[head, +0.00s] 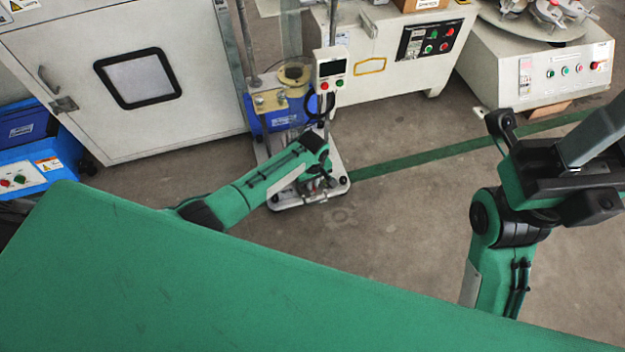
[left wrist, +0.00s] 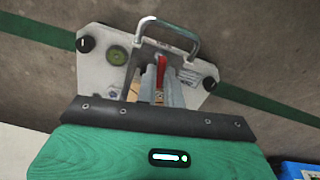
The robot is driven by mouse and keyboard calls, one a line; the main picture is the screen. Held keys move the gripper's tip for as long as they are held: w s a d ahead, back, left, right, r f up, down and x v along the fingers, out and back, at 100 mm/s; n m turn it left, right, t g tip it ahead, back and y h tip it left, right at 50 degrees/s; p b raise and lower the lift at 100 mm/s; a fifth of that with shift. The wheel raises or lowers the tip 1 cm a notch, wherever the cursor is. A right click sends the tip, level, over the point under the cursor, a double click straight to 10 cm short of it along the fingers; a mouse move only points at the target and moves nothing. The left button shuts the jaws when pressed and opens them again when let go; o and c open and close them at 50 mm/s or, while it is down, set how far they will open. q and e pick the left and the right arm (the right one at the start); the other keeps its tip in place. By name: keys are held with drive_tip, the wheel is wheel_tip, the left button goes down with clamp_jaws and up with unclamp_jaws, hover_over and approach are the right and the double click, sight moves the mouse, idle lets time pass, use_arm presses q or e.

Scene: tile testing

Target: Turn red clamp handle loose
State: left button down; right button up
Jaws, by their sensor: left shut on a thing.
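The red clamp handle (left wrist: 162,68) shows in the left wrist view as a short red bar between my fingers, at the front of a tester's white base plate (left wrist: 98,50). My left gripper (left wrist: 161,80) is shut on it. A metal loop handle (left wrist: 168,24) stands just beyond the fingers. In the head view my left gripper (head: 318,186) reaches down to the front of the base plate (head: 338,172); the red handle is too small and covered to make out there.
The tester has upright posts, a small display box (head: 332,70) and a blue part (head: 283,113) behind my left forearm. A white cabinet (head: 150,85) stands to the left. Machines with buttons (head: 430,41) stand behind. The floor (head: 400,205) right of the tester is clear.

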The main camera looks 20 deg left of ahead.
use_arm(q)
drive_tip(key=shift+r+n+p, duration=0.1)
drive_tip(key=shift+n+p, duration=1.2)
drive_tip(key=shift+n, duration=0.2)
drive_tip(key=shift+n+p, duration=0.3)
drive_tip(key=shift+n, duration=0.2)
